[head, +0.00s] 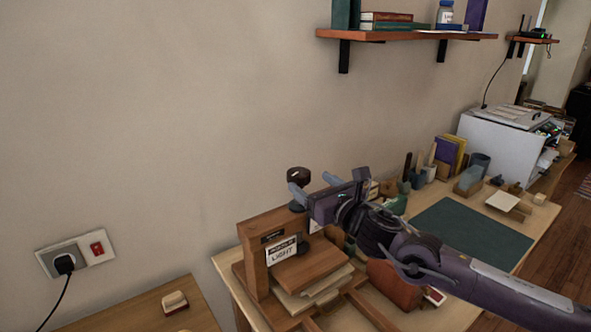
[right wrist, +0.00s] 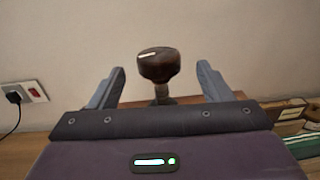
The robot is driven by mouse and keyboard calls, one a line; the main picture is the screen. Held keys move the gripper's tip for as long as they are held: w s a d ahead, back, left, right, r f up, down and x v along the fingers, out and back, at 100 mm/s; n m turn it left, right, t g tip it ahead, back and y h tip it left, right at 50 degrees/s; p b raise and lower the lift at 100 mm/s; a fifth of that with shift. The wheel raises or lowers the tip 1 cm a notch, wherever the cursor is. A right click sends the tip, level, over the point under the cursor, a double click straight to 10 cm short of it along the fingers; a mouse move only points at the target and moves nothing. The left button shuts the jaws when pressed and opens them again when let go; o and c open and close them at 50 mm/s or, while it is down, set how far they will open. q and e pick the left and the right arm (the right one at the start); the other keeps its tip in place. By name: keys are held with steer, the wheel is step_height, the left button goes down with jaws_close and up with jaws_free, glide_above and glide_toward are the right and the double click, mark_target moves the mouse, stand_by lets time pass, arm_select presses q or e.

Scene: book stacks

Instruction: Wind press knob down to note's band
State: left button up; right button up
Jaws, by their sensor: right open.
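The wooden book press (head: 262,245) stands on the workbench at the lower middle of the head view. Its dark round knob (head: 298,174) with a pale mark sits on top. A white note (head: 282,252) on the press reads "LIGHT" under a dark strip. A board (head: 312,268) lies over a stack of pale sheets in the press. My right gripper (head: 312,182) is at the knob's height. In the right wrist view the knob (right wrist: 159,65) stands between the two open fingers, touching neither; its lower stem is partly hidden by the gripper body. My left gripper is out of view.
A green cutting mat (head: 470,232) lies on the bench to the right, with tools and books behind it. A wall shelf (head: 410,36) is above. A socket with a plug (head: 75,255) is at left, near a lower table (head: 140,310).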

mark_target(305, 180)
steer(key=p+x, duration=0.1)
steer(key=x, duration=0.3)
steer(key=shift+w+a, duration=0.15)
steer(key=shift+a, duration=0.05)
steer(key=shift+x, duration=0.8)
steer(key=shift+f, duration=0.1)
steer(key=c, duration=0.7)
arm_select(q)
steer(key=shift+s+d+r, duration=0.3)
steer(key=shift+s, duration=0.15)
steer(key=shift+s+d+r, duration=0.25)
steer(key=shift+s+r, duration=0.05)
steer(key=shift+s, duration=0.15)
arm_select(e)
steer(key=shift+c, duration=1.2)
